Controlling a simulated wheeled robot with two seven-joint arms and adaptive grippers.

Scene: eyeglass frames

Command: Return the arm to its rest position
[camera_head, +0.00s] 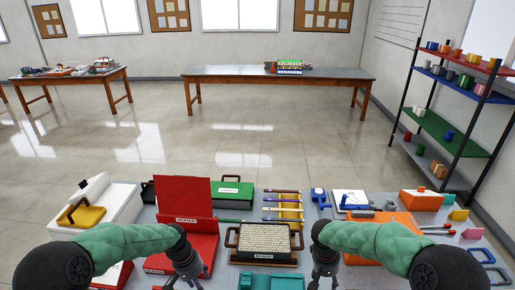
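My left arm, in a green sleeve, comes in from the left in the head view. Its gripper (188,277) hangs fingers down over the front of the red heater box (199,246), with its fingers apart and nothing seen between them. My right arm comes in from the right. Its gripper (323,279) points down just right of the bead tray (265,240), also with its fingers apart and no object seen in it. The bottom edge of the picture crops both gripper tips. Whether either touches anything below is hidden.
The grey workbench (340,200) is crowded: a white box with a yellow pad (88,216), a green case (234,190), a yellow rack of tools (289,210), orange boxes (421,200) and a teal tray (272,281). Shelves (445,131) stand right. Open floor lies beyond.

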